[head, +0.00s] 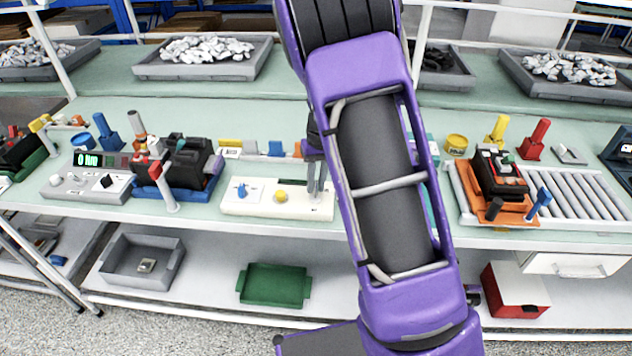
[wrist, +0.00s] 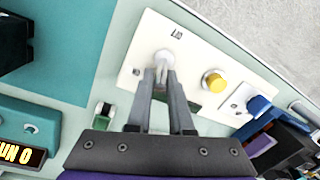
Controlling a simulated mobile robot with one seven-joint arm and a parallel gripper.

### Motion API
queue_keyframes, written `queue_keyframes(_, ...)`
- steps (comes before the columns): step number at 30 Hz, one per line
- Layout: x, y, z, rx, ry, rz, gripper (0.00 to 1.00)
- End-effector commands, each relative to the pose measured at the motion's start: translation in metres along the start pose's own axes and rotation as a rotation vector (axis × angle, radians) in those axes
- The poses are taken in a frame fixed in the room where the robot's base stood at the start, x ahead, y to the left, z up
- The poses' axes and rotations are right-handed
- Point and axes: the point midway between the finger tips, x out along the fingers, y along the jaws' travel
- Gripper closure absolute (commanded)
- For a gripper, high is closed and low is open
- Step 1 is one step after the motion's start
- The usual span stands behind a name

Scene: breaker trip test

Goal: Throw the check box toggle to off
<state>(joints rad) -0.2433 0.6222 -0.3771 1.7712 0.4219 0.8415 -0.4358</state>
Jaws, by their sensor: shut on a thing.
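The white check box (head: 258,211) sits near the front edge of the bench, with a blue knob (head: 241,190) and a yellow button (head: 280,196) on top. My gripper (head: 318,187) is over its right end, partly hidden by my arm. In the wrist view the box's panel (wrist: 190,50) shows the pale toggle (wrist: 163,56) at the fingertips, with the yellow button (wrist: 214,81) and blue knob (wrist: 257,104) to its right. My gripper (wrist: 162,76) is shut on the toggle there. The toggle's exact tilt and the small lettering cannot be made out.
A dark breaker on a blue base (head: 185,170) stands left of the box, beside a grey panel with a green display (head: 88,160). Right of my arm, a black breaker on an orange base (head: 495,205) stands by a roller conveyor (head: 585,195). Parts trays (head: 205,68) line the back.

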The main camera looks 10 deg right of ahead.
Motion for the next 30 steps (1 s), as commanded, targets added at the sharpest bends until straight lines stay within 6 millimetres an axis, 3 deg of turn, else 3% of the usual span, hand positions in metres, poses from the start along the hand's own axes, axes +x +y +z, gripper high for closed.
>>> queue_keyframes(11,0.002,-0.003,0.005,-0.014,0.113,0.043,1.00)
queue_keyframes(30,-0.004,-0.014,0.026,-0.067,0.591,0.243,1.00)
